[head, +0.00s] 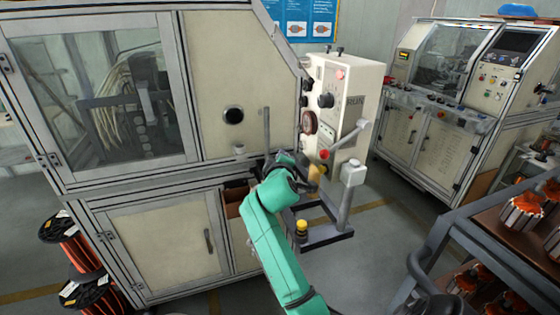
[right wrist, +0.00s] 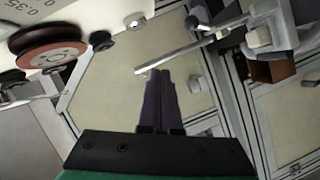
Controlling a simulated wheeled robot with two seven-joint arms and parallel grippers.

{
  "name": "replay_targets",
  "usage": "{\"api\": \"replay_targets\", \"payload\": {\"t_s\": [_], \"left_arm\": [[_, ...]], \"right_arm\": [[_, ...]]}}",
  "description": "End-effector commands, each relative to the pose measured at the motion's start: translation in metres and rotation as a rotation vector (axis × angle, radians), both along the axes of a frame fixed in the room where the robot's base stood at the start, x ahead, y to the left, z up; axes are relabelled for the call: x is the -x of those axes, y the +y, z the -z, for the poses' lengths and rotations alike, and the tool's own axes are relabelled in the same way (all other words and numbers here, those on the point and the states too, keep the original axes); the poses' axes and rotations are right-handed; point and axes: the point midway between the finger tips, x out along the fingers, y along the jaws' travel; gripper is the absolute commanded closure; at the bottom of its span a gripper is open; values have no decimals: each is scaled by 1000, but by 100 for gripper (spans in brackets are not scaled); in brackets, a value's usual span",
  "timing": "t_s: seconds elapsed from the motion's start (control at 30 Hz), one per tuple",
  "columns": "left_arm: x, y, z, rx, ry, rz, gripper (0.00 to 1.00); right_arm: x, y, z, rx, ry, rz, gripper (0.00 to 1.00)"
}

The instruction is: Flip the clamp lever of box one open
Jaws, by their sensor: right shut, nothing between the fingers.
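A thin grey lever (head: 267,128) stands nearly upright beside the large machine, at its right end. It shows in the right wrist view as a pale rod (right wrist: 190,50) running to a dark pivot and bracket. No label tells me which part is box one. My right gripper (head: 285,165) is on the green arm, close to the lever's lower part. In the right wrist view its dark fingers (right wrist: 160,78) are shut and empty, with tips by the rod's free end; I cannot tell if they touch. My left gripper is not in view.
A control box (head: 345,85) with knobs and a red disc (head: 309,122) stands just right of the gripper. A grey handle arm (head: 352,133) juts from it. A rack with orange-wound armatures (head: 522,212) is at right. Wire spools (head: 62,228) are at lower left.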

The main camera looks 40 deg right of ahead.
Motion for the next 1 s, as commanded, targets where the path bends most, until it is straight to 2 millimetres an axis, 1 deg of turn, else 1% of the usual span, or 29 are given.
{"api": "replay_targets", "payload": {"t_s": [0.03, 0.13, 0.2, 0.3, 0.4, 0.87, 0.93, 0.97, 1.0], "left_arm": [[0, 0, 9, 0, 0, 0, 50], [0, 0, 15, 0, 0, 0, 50], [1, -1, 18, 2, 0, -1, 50], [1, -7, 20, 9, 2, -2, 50], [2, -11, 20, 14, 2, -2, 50], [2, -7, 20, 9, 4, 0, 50], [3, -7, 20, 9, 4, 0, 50], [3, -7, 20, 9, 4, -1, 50], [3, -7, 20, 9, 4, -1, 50]], "right_arm": [[11, 6, 1, -2, -4, -1, 100], [28, 17, -7, 0, -3, 0, 100], [37, 24, -12, 0, -3, -1, 100], [45, 29, -15, -1, -1, 0, 100], [48, 31, -18, -1, -1, 0, 100], [48, 30, -18, 0, 0, 1, 100], [48, 31, -14, -10, 5, -2, 100], [49, 33, -8, -25, 12, -7, 100], [52, 36, 6, -60, 29, -16, 100]]}}
